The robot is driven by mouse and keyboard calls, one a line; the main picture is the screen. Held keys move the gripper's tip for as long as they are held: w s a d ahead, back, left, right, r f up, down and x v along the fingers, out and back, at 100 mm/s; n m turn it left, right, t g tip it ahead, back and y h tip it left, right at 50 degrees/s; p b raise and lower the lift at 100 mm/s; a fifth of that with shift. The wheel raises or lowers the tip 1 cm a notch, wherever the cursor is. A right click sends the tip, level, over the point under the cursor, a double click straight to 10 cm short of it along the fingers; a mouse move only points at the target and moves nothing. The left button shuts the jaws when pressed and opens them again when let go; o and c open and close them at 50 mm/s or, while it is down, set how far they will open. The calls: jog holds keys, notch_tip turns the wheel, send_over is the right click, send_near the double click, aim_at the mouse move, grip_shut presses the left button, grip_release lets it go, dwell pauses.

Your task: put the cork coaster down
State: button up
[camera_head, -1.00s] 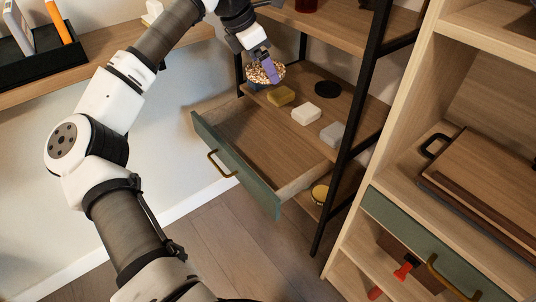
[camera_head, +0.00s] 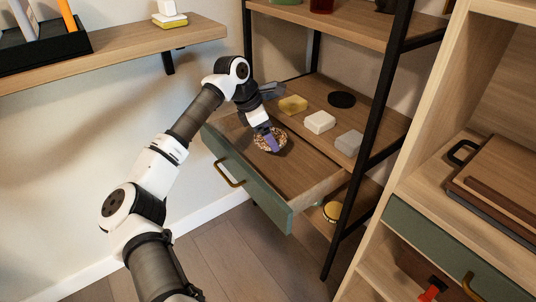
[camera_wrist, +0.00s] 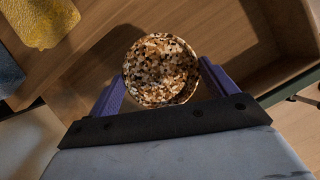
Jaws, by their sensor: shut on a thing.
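The cork coaster (camera_head: 270,139) is a round, speckled brown and cream disc. It also shows in the wrist view (camera_wrist: 160,68), between the two purple fingers. My gripper (camera_head: 268,138) is shut on the coaster. In the head view it is over the open green-fronted drawer (camera_head: 250,187), inside the drawer's outline. I cannot tell whether the coaster touches the drawer floor. A dark shadow lies beside the coaster in the wrist view.
On the shelf behind the drawer are a yellow block (camera_head: 293,105), a white block (camera_head: 319,122), a grey block (camera_head: 349,142) and a black disc (camera_head: 341,99). A black shelf post (camera_head: 368,150) stands to the right. The drawer floor around the coaster looks clear.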

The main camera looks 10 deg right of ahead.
aim_at(273, 158)
jog(key=shift+f+b, duration=0.55)
jog(key=shift+f, duration=2.7)
jog(key=shift+f, duration=0.2)
jog(key=o, duration=0.8)
jog(key=shift+o, duration=0.2)
jog(key=shift+r, duration=0.15)
jog(key=p+v, duration=0.2)
jog(key=v, duration=1)
jog(key=shift+p, duration=0.3)
